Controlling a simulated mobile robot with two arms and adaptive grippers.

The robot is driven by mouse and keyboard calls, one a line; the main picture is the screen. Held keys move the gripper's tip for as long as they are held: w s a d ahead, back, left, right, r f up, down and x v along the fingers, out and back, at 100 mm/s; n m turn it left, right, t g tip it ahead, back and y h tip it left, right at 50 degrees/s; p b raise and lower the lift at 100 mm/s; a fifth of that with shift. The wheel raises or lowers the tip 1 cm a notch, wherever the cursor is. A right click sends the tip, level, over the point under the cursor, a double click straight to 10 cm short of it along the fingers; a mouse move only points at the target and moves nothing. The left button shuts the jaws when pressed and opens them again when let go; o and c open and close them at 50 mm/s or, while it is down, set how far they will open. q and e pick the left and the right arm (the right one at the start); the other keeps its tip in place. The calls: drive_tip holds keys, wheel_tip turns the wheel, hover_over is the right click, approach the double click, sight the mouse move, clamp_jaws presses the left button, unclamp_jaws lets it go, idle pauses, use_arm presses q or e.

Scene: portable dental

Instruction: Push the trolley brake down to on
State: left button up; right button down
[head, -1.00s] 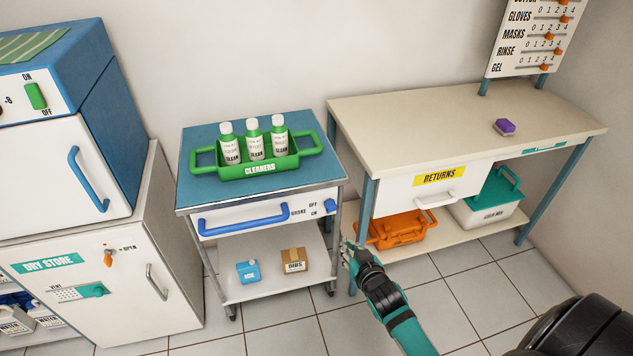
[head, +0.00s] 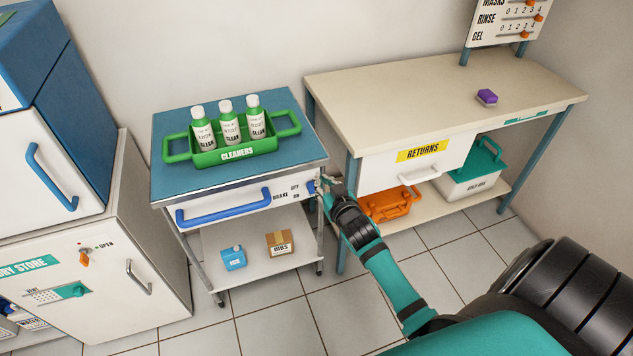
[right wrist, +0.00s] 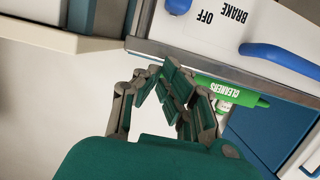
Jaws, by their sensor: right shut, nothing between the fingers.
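The trolley (head: 300,150) has a blue top and a white front panel with BRAKE, OFF and ON lettering. The small blue brake lever (head: 311,187) sits at the right end of this panel, about level with OFF, partly hidden by my right gripper. Part of the lever also shows at the top edge of the right wrist view (right wrist: 178,5). My right gripper (head: 325,184) is shut and empty, with its fingertips close beside the lever at the trolley's right front corner. I cannot tell whether they touch. In the right wrist view its fingers (right wrist: 172,85) are together. My left gripper is not in view.
A green CLEANERS carrier (head: 205,158) with three bottles stands on the trolley. A blue handle (head: 225,207) crosses the panel. The lower shelf (head: 255,275) holds a blue jug and a box. The bench (head: 400,100) with a RETURNS drawer stands close right of my gripper.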

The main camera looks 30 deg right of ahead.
sight(312, 165)
drive_tip(key=x, duration=0.6)
wheel_tip(312, 165, down, 3)
drive_tip(key=shift+s+r+b, duration=0.1)
drive_tip(key=shift+b, duration=0.25)
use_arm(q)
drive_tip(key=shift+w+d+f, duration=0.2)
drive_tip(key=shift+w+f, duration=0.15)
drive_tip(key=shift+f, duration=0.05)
use_arm(e)
drive_tip(key=shift+f, duration=0.6)
